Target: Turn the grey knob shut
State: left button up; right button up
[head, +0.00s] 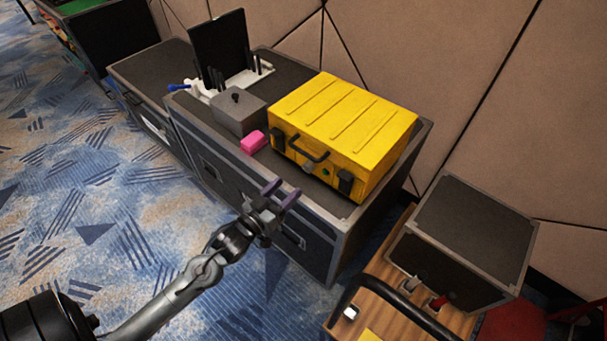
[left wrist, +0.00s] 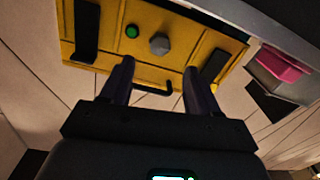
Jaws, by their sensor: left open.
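The grey knob (head: 308,168) is on the front face of a yellow case (head: 345,120), below its black handle. In the left wrist view the knob (left wrist: 160,44) looks six-sided, beside a green button (left wrist: 132,31). My left gripper (head: 282,192) is open and empty, in front of the case and apart from the knob. In the left wrist view its two purple fingers (left wrist: 158,72) point toward the case front, with the black handle (left wrist: 153,89) showing between them. My right gripper is not in view.
The yellow case stands on a dark flight case (head: 330,250). A pink block (head: 253,142), a grey box (head: 238,112) and a black upright panel (head: 220,47) stand left of it. A dark box (head: 465,240) on a wooden-topped cart is at right. Carpet at left is clear.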

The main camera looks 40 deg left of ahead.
aim_at(306, 170)
pick_arm(q)
jog(key=w+b, duration=0.2)
jog(key=w, duration=0.6)
jog(key=shift+w+a, duration=0.15)
jog(key=shift+w, duration=0.15)
